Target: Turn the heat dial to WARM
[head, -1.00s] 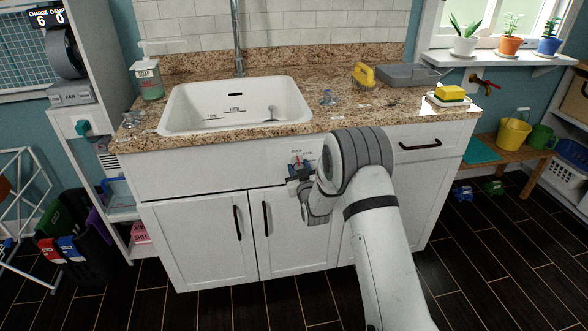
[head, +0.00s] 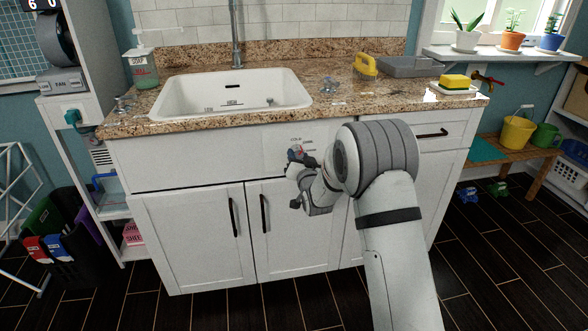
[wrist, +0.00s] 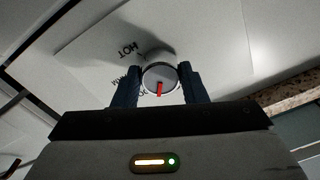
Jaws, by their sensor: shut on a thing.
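The heat dial (wrist: 158,72) is a round pale knob with a red pointer mark on the front panel under the sink. In the wrist view it sits between the two dark fingers of my gripper (wrist: 154,88), which is shut on it. The red mark points toward the gripper's palm in that view. The printed word HOT shows upside down beside the dial; other lettering near the left finger is partly covered. In the head view, my gripper (head: 299,158) is at the panel and covers much of the dial, with small lettering above and right of it.
The white sink (head: 232,95) is set in the granite counter (head: 400,112) above the panel. Cabinet doors (head: 200,235) with dark handles are below. A yellow sponge (head: 455,82) on a dish and a yellow-handled brush (head: 365,64) lie on the counter, clear of my arm.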

